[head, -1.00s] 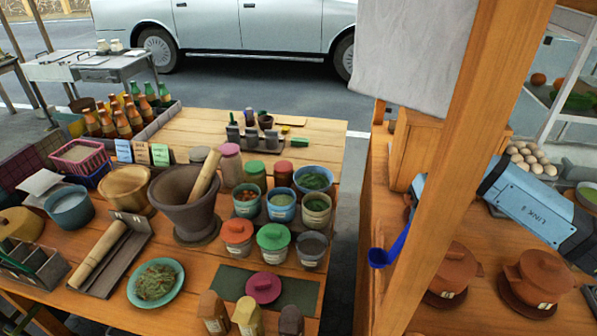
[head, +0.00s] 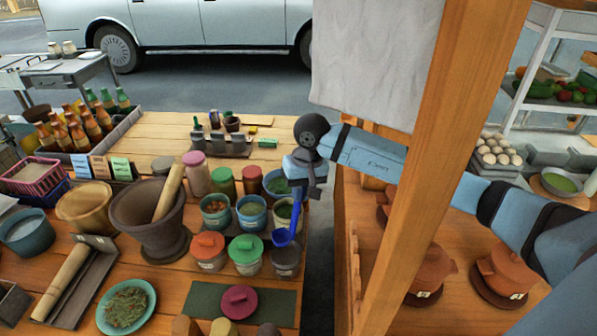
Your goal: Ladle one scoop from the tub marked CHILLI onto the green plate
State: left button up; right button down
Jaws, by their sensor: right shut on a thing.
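My right gripper (head: 312,190) is shut on a blue ladle (head: 283,237). The ladle hangs bowl down at the right edge of the tubs, in front of a greenish tub (head: 286,222) and near a grey tub (head: 285,261). I cannot tell whether it touches either. Open tubs with coloured contents include one with reddish bits (head: 215,218) and a blue one (head: 251,221). Their labels are too small to read, so I cannot tell which is CHILLI. The green plate (head: 153,302) lies at the front left with brownish-green shreds on it. My left gripper is not in view.
A mortar with a pestle (head: 150,215) stands left of the tubs. An orange-lidded tub (head: 208,252), a green-lidded tub (head: 246,255) and a pink lid (head: 239,301) are in front. A wooden post (head: 440,170) crosses before my right arm.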

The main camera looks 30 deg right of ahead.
jog(key=shift+s+f, duration=0.1)
jog(key=shift+f, duration=0.15)
jog(key=shift+s+f+b, duration=0.1)
jog(key=shift+f+b, duration=0.25)
jog(key=shift+f, duration=0.25)
pick_arm(q)
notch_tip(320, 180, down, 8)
jog(key=b, duration=0.7)
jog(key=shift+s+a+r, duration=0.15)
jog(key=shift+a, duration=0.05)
pick_arm(e)
notch_tip(320, 180, down, 9)
jog(key=shift+r, duration=0.1)
